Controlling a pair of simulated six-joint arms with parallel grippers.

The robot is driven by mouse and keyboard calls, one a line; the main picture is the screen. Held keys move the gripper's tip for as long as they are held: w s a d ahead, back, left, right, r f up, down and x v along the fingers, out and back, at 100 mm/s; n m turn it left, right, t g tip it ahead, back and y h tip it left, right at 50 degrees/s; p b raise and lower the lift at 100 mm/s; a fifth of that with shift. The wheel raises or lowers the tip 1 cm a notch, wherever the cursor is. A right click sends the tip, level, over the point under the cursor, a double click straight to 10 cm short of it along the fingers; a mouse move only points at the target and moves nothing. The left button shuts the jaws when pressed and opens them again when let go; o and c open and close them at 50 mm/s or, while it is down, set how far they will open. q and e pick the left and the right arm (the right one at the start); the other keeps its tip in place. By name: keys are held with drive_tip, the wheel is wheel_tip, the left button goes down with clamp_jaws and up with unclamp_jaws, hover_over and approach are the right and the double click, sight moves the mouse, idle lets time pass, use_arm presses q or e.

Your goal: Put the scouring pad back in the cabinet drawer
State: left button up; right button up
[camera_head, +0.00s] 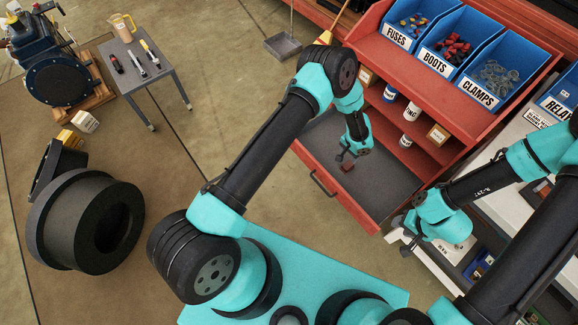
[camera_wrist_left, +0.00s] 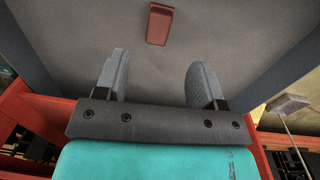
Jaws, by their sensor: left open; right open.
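The scouring pad (camera_head: 348,167) is a small red-brown block lying on the dark grey floor of the open cabinet drawer (camera_head: 386,186). In the left wrist view the pad (camera_wrist_left: 159,23) lies beyond my fingertips, on the bare drawer floor and clear of both fingers. My left gripper (camera_head: 347,156) is open and empty just beside the pad, inside the drawer area; its spread fingers show in the left wrist view (camera_wrist_left: 157,72). My right gripper (camera_head: 402,236) is open near the drawer's right front corner, with nothing seen in it.
The red cabinet (camera_head: 432,165) holds cans and boxes on its shelves. Blue bins labelled fuses (camera_head: 397,38), boots (camera_head: 436,58) and clamps (camera_head: 478,91) stand on top. A small grey table (camera_head: 150,70) with tools stands at the far left. The drawer floor around the pad is clear.

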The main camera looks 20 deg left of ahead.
use_arm(q)
drive_tip(key=s+a+r+n+h, duration=0.1)
drive_tip(key=s+a+r+n, duration=0.1)
drive_tip(key=s+a+r, duration=0.2)
drive_tip(key=s+a+r+n+h, duration=0.1)
drive_tip(key=s+a+r, duration=0.3)
drive_tip(key=s+a, duration=0.6)
drive_tip(key=s+a+r+n+t+h, duration=0.1)
drive_tip(key=s+a+r+n, duration=0.3)
drive_tip(key=s, duration=0.9)
drive_tip(key=a+r, duration=0.1)
drive_tip(key=a, duration=0.2)
drive_tip(key=shift+c, duration=0.4)
